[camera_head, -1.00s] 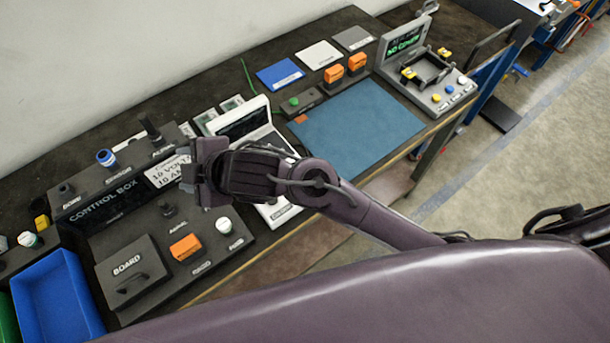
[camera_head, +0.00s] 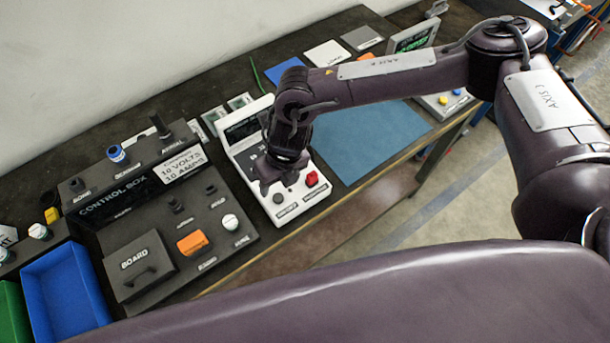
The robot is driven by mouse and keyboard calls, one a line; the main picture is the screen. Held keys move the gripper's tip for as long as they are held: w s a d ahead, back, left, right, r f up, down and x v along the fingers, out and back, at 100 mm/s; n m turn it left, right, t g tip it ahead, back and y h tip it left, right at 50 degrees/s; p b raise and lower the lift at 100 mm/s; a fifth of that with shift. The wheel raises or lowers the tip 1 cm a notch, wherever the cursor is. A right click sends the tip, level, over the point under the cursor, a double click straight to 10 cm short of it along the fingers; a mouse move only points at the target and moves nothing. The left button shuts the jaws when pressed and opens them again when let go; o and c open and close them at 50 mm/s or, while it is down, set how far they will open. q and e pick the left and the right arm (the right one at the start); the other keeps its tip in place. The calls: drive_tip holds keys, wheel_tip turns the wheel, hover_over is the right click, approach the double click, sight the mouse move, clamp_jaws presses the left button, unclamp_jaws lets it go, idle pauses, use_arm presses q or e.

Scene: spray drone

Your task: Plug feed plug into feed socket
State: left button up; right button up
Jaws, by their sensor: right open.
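My right gripper (camera_head: 278,184) is open and points down at the white instrument (camera_head: 301,204), hiding part of its face. I cannot tell whether it touches it. A red knob or plug (camera_head: 312,179) and a dark round part (camera_head: 279,198) sit at the instrument's near end. Left of it is the dark control box (camera_head: 150,183). The box carries a blue-topped plug (camera_head: 116,153), an orange piece (camera_head: 193,243), a white round-topped piece (camera_head: 230,222) and small dark posts. I cannot read which parts are the feed plug and feed socket. My left gripper is out of view.
A lidded board box (camera_head: 139,263), a blue bin (camera_head: 62,293) and a green bin (camera_head: 11,318) stand at the left. A blue mat (camera_head: 365,140) lies right of the instrument, partly under my arm. A screen unit (camera_head: 412,37) stands farther right.

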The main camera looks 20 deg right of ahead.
sight(312, 174)
drive_tip(key=w+d, duration=0.1)
drive_tip(key=d, duration=0.2)
drive_tip(key=w+d+r+h, duration=0.1)
drive_tip(key=d, duration=0.2)
drive_tip(key=w+d+r+h, duration=0.1)
drive_tip(key=d, duration=0.2)
drive_tip(key=shift+w+d, duration=0.3)
drive_tip(key=shift+w, duration=0.05)
drive_tip(key=shift+f, duration=0.1)
wheel_tip(312, 174, down, 9)
drive_tip(key=b, duration=0.6)
drive_tip(key=shift+b, duration=0.4)
clamp_jaws()
idle(0.3)
drive_tip(key=shift+r, duration=0.3)
